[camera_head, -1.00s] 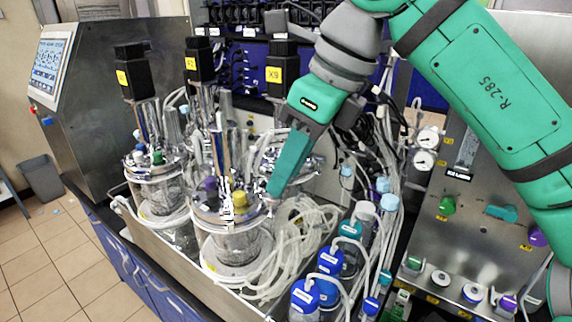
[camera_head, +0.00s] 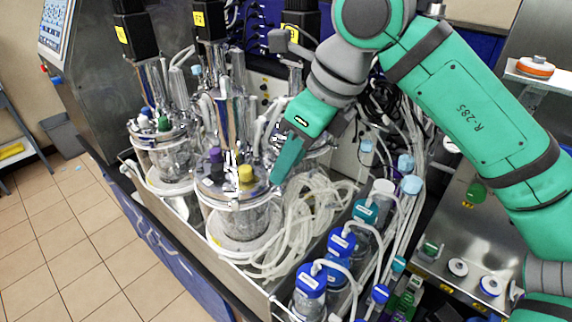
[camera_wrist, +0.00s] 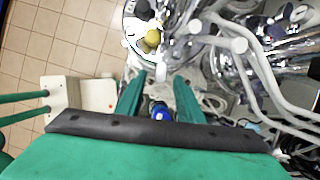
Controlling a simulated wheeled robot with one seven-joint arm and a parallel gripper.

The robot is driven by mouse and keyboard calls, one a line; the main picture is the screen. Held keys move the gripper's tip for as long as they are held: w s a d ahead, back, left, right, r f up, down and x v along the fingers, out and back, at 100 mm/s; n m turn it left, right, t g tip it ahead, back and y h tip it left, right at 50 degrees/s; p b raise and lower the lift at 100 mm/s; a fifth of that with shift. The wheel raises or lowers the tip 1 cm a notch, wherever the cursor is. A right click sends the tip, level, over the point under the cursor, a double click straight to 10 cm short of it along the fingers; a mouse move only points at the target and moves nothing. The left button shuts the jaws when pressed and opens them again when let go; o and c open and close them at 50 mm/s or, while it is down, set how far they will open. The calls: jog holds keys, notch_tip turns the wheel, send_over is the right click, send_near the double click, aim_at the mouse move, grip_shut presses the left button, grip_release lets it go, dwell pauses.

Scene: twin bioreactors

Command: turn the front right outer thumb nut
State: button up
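The front glass vessel (camera_head: 238,218) has a shiny metal lid carrying a yellow cap (camera_head: 246,174), a purple cap and a black cap. I cannot single out the front right outer thumb nut among the small lid fittings. My gripper (camera_head: 284,162) hangs just right of this lid, pointing down, apart from the yellow cap. In the wrist view my gripper (camera_wrist: 160,92) has its two teal fingers apart, with nothing held between them. The yellow cap (camera_wrist: 152,39) and lid edge show beyond the fingertips there. A blue bottle cap (camera_wrist: 160,112) shows lower down, between the fingers.
Looped clear tubing (camera_head: 305,225) lies right of the vessel, below my gripper. Blue-capped bottles (camera_head: 341,243) stand in front right. A second vessel (camera_head: 165,150) stands behind left. Black motor blocks (camera_head: 210,20) rise above the vessels. A steel panel (camera_head: 460,245) stands at right.

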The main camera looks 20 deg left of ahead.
jog(key=shift+x, duration=0.9)
jog(key=shift+w, duration=0.1)
grip_shut()
jog(key=shift+w, duration=0.1)
